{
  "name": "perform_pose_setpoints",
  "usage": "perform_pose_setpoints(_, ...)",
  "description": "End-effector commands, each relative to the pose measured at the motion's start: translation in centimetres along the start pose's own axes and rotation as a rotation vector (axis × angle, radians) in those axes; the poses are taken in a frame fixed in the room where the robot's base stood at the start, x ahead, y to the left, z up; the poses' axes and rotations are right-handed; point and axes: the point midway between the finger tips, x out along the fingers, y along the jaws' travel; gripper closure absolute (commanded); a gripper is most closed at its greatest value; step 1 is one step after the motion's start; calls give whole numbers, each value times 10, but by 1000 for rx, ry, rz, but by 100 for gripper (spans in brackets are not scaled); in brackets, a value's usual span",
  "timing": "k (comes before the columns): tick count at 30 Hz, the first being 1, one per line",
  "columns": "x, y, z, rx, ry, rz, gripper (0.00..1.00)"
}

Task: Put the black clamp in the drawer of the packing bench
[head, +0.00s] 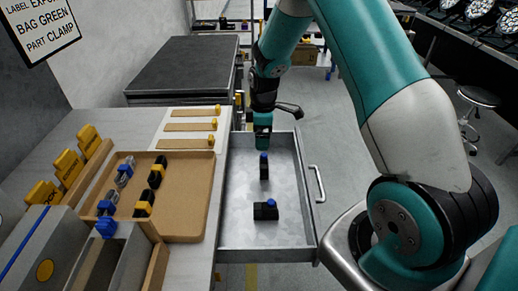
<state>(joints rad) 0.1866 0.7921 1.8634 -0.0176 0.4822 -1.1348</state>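The packing bench drawer (286,230) is pulled open, a grey metal tray with a handle on its right side. Inside, a black clamp-like piece with a blue knob (266,210) lies near the front. A second, narrow black piece with a blue top (264,168) stands or lies farther back. My gripper (263,143) points down over the back of the drawer, just behind the narrow piece. Its fingertips are small and dark, so I cannot tell whether they are open or touch anything.
A brown tray (190,200) on the bench left of the drawer holds several black-and-yellow and grey-and-blue pieces. Yellow-ended strips (190,127) lie behind it. A dark-topped cabinet (185,65) is behind.

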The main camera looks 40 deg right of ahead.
Motion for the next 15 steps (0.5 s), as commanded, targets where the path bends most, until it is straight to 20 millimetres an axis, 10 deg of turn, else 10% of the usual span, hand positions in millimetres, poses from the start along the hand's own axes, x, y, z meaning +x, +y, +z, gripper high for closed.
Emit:
perform_pose_setpoints(8,-133,-124,-66,141,154,-49,2)
perform_pose_setpoints(15,-211,-275,-60,266,236,-171,2)
